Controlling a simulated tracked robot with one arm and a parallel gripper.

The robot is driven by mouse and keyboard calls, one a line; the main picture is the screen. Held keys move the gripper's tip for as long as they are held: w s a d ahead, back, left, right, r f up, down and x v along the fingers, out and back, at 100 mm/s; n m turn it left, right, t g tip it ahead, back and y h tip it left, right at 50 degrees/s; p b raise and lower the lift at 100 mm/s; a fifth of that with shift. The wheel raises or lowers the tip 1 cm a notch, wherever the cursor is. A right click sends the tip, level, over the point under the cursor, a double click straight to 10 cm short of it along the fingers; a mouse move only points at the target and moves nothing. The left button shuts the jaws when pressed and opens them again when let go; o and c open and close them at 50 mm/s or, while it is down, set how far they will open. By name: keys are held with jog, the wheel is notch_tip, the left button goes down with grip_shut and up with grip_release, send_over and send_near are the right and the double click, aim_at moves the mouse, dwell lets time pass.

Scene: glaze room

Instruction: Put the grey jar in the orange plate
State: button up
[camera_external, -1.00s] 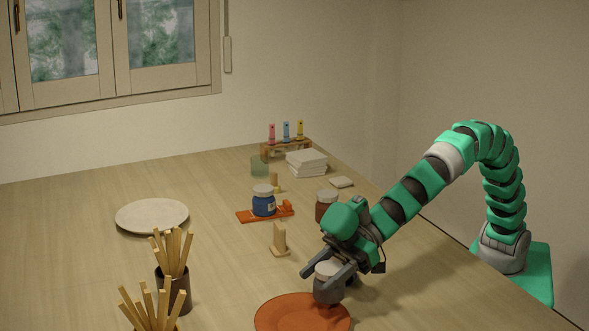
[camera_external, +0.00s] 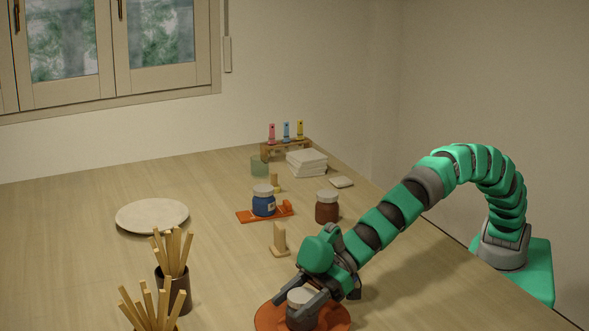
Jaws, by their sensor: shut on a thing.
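The grey jar (camera_external: 301,316) has a pale lid and is held between the fingers of my gripper (camera_external: 302,304). My gripper is shut on it. The jar is over the orange plate (camera_external: 338,320), inside its outline in this view. I cannot tell whether the jar's base touches the plate, as the fingers and the jar hide that part. The plate lies at the near edge of the picture, and its front is cut off by the frame.
A wooden stand (camera_external: 279,240) is just behind the plate. A brown jar (camera_external: 327,207) and a blue jar (camera_external: 264,203) on an orange board (camera_external: 244,215) stand farther back. Two holders of wooden sticks (camera_external: 179,290) are at left. A pale plate (camera_external: 152,216) lies beyond; table between is clear.

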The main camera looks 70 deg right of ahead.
jog(key=shift+f, duration=0.25)
jog(key=o, duration=1.1)
jog(key=shift+f, duration=0.1)
jog(key=shift+d, duration=0.1)
jog(key=shift+s+d+r+b, duration=0.3)
jog(key=shift+d+b, duration=0.2)
jog(key=shift+b, duration=0.25)
jog(key=b+v, duration=0.2)
jog(key=v, duration=0.6)
jog(key=shift+d+r, duration=0.15)
jog(key=shift+v, duration=1.2)
jog(key=shift+s, duration=0.1)
